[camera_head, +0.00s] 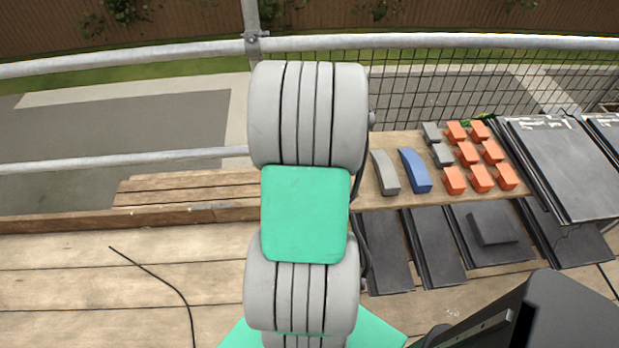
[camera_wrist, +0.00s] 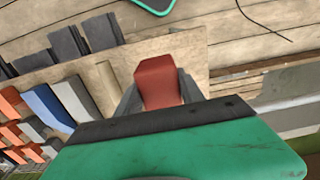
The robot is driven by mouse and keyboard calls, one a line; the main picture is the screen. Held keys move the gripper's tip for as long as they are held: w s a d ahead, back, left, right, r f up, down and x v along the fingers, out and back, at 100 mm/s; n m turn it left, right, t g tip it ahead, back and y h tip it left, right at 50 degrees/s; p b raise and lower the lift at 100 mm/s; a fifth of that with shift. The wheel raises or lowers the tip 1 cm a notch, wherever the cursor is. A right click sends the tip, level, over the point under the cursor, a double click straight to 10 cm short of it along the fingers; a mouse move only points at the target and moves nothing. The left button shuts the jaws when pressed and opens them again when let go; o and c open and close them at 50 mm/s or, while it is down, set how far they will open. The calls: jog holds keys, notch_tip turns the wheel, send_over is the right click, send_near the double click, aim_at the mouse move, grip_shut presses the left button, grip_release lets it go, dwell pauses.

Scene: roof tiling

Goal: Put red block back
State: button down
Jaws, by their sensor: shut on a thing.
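My gripper (camera_wrist: 158,95) is shut on a red block (camera_wrist: 157,80), which sits between its two dark fingers in the wrist view. The wooden board shows behind the block; I cannot tell whether the block touches it. In the head view my own arm hides the gripper and the held block. Several orange-red blocks (camera_head: 467,153) stand in rows on the wooden board (camera_head: 406,145) at the right. They also show at the left edge of the wrist view (camera_wrist: 12,104).
Two small grey blocks (camera_head: 441,155), a blue curved piece (camera_head: 415,170) and a grey curved piece (camera_head: 384,172) lie left of the orange-red blocks. Dark roof tiles (camera_head: 565,165) lie right and in front (camera_head: 435,247). A metal railing (camera_head: 440,41) runs behind. Bare planks lie at left.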

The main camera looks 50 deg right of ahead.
jog(key=w+f, duration=0.1)
jog(key=w+d+f, duration=0.1)
jog(key=f, duration=0.1)
jog(key=w+d+f, duration=0.1)
jog(key=f, duration=0.1)
jog(key=shift+w+f, duration=0.15)
jog(key=shift+w, duration=0.15)
notch_tip(320, 180, down, 3)
jog(key=shift+r+p, duration=0.15)
jog(key=shift+p, duration=0.4)
jog(key=shift+f, duration=0.4)
jog(key=c, duration=0.7)
grip_release()
jog(key=shift+r, duration=0.1)
